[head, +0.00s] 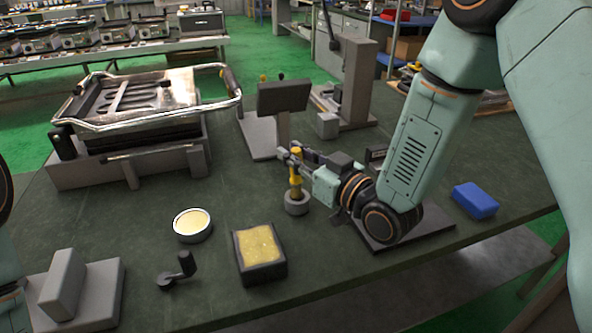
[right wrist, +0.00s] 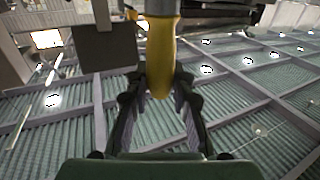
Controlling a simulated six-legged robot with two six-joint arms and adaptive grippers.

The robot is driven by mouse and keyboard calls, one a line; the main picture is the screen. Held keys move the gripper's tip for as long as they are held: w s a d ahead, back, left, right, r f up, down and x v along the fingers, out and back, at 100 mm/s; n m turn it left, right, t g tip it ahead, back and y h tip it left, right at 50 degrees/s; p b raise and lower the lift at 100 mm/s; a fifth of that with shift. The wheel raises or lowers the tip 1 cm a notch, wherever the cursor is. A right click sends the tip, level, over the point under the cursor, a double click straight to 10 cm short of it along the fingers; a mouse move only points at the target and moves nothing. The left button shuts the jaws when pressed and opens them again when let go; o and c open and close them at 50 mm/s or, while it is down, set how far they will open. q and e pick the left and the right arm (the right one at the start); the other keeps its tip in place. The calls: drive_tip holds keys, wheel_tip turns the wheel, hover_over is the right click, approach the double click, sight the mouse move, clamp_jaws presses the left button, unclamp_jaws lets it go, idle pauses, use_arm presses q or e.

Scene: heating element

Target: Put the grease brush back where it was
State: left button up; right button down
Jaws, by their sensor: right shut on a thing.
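The grease brush (head: 295,181) has a yellow handle and stands about upright. My right gripper (head: 296,163) is shut on its handle. The yellow handle also shows between the fingers in the right wrist view (right wrist: 160,62). The brush is over a small round grey holder (head: 297,206) on the green bench. Its lower end meets the holder's top in the head view; I cannot tell whether it is inside or just above. The bristles are hidden. A round tin of pale grease (head: 192,223) is to the left. My left gripper is not in view.
A dark tray with a yellow pad (head: 259,252) and a small black crank (head: 177,271) lie in front. A metal-framed machine (head: 143,108) and a dark screen on a stand (head: 283,97) stand behind. A blue block (head: 475,200) is at right. Bare bench lies left of the tin.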

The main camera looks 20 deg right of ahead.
sight(297, 185)
wheel_tip(297, 185, down, 3)
drive_tip(key=shift+s+d+r+b, duration=0.1)
drive_tip(key=shift+s+r+b, duration=0.05)
drive_tip(key=shift+b, duration=0.25)
drive_tip(key=shift+d+f, duration=0.1)
drive_tip(key=shift+f, duration=0.1)
drive_tip(key=shift+f, duration=0.1)
drive_tip(key=c, duration=1.6)
unclamp_jaws()
drive_tip(key=o, duration=0.4)
drive_tip(key=shift+w+f, duration=0.1)
drive_tip(key=shift+w, duration=0.1)
drive_tip(key=shift+o, duration=0.2)
drive_tip(key=shift+s, duration=0.1)
